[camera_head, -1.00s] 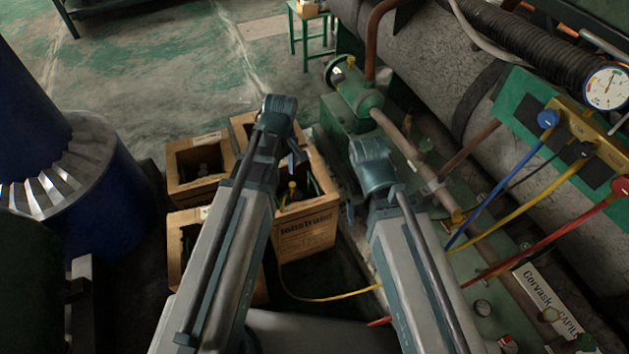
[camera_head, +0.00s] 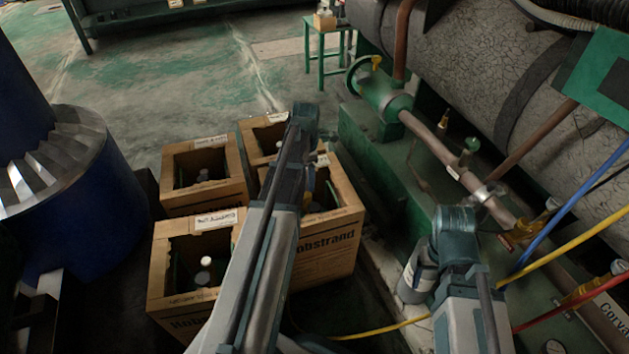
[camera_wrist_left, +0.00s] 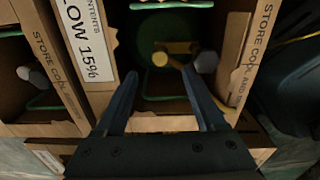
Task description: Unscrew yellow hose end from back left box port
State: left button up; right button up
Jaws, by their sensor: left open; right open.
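My left gripper (camera_head: 316,160) hangs over the right-hand cardboard boxes. In the left wrist view its two fingers (camera_wrist_left: 163,105) are open, with nothing between the tips. Beyond them, inside a box, a round yellow fitting (camera_wrist_left: 160,59) sits by a brass-coloured bar. A yellow hose (camera_wrist_left: 202,96) shows beside the right finger. In the head view the yellow hose (camera_head: 385,328) runs along the floor and passes behind my left arm.
A front left box (camera_head: 180,310) and a front right box (camera_head: 335,245) stand close together. A grey canister (camera_head: 415,278) is beside my right gripper. Pipes and blue, yellow and red hoses crowd the right. A blue cylinder (camera_head: 90,220) stands left. Floor behind is open.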

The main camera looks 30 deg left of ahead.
aim_at(307, 194)
pick_arm(q)
jog(key=shift+f+b, duration=4.4)
grip_shut()
jog(key=n, duration=0.3)
jog(key=shift+n, duration=0.3)
